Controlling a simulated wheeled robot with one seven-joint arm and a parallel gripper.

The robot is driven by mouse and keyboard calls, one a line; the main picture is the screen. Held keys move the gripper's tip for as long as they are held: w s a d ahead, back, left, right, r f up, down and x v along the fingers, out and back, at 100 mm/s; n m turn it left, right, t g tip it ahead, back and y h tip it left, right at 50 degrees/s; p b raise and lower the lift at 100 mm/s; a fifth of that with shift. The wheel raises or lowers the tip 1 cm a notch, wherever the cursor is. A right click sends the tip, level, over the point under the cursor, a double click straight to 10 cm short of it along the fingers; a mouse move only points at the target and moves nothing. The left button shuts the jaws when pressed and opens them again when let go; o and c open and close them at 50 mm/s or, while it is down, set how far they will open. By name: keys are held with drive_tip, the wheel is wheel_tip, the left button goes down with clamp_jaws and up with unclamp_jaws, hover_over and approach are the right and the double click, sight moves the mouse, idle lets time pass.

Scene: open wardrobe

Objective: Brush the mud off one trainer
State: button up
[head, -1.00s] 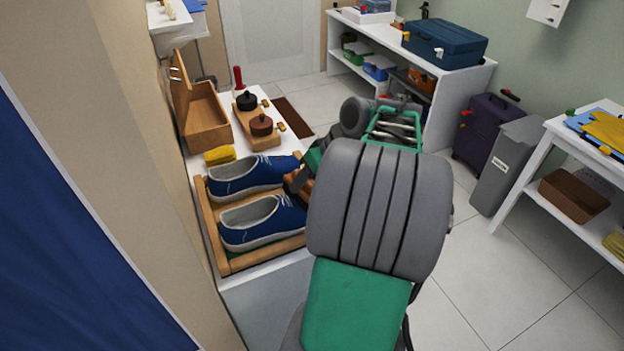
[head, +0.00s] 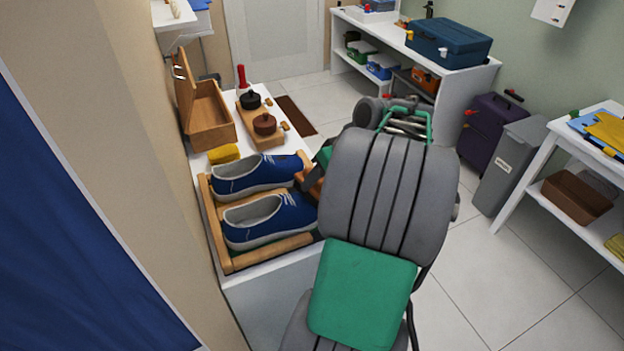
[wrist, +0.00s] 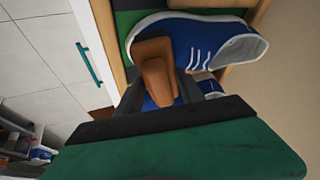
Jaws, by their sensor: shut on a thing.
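Two blue trainers with white soles and pale insides lie side by side in a wooden frame (head: 222,262): a far trainer (head: 250,178) and a near trainer (head: 272,220). My gripper (wrist: 158,88) is shut on a brown wooden brush (wrist: 155,62), held at the laced toe end of a trainer (wrist: 190,36) in the wrist view. My arm partly hides the gripper and brush in the head view. I cannot tell whether the bristles touch the shoe. No mud can be made out on the visible sides.
A yellow sponge (head: 223,154), an open wooden box (head: 207,118) and a wooden stand with two round tins (head: 264,125) share the white bench top. A wall stands close on the left. Clear tiled floor (head: 490,270) lies to the right.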

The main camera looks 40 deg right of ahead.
drive_tip(key=shift+d, duration=0.2)
drive_tip(key=shift+w+a+r, duration=0.15)
drive_tip(key=shift+w+a, duration=0.05)
drive_tip(key=shift+a, duration=0.75)
drive_tip(key=shift+w+a+r, duration=0.15)
drive_tip(key=shift+w+a, duration=0.05)
drive_tip(key=shift+a, duration=0.75)
drive_tip(key=shift+s+d+f+p, duration=0.15)
drive_tip(key=shift+s+d+p, duration=0.1)
drive_tip(key=shift+d, duration=0.75)
drive_tip(key=shift+s+d+f+p, duration=0.1)
drive_tip(key=shift+s+d, duration=0.1)
drive_tip(key=shift+d, duration=0.75)
wheel_tip(320, 180, up, 8)
drive_tip(key=d+p, duration=0.2)
drive_tip(key=p, duration=0.5)
drive_tip(key=shift+s, duration=0.3)
